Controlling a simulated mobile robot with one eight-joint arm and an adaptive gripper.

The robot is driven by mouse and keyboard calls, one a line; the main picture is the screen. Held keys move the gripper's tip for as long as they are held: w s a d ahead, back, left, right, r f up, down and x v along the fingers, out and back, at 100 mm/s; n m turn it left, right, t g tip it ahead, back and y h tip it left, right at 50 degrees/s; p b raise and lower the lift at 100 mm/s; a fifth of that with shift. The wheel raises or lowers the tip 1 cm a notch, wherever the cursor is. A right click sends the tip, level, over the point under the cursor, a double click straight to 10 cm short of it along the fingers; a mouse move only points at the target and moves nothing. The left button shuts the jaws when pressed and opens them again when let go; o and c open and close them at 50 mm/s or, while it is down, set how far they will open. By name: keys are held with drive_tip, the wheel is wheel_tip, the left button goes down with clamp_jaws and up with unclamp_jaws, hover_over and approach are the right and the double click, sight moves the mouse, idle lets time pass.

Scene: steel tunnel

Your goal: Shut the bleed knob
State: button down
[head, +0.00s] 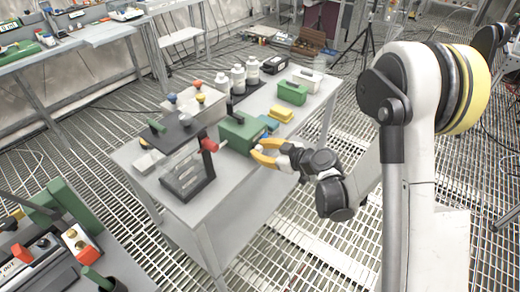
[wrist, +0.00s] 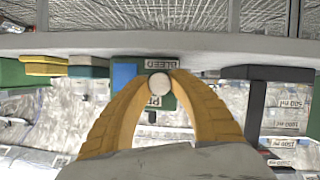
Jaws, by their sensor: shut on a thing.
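The bleed knob (wrist: 159,84) is a small, pale, round knob in the wrist view, which shows the scene upside down. It sits on a green box (head: 240,133) on the grey table, by a plate marked BLEED (wrist: 161,64). My gripper (head: 261,150) reaches the box from the right in the head view. Its two yellow fingers are shut on the knob, one on each side. In the head view the fingers mostly hide the knob. I cannot tell how far the knob is turned.
A dark stand with a clear panel (head: 187,172) and a red knob (head: 209,144) stand left of the green box. A yellow block (head: 281,114) and a small green box (head: 292,93) lie behind it. White bottles (head: 238,78) stand further back. The table's front right edge is bare.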

drive_tip(key=m+g+y, duration=0.1)
drive_tip(key=m, duration=0.1)
drive_tip(key=m+g+y, duration=0.1)
drive_tip(key=m, duration=0.1)
drive_tip(key=shift+w, duration=0.15)
drive_tip(key=m+g+y, duration=0.1)
drive_tip(key=m, duration=0.1)
drive_tip(key=m+g+y, duration=0.1)
drive_tip(key=m, duration=0.2)
idle(0.4)
drive_tip(key=shift+y, duration=0.3)
idle(0.3)
drive_tip(key=c, duration=1.2)
unclamp_jaws()
drive_tip(key=shift+o, duration=0.2)
drive_tip(key=shift+f, duration=0.1)
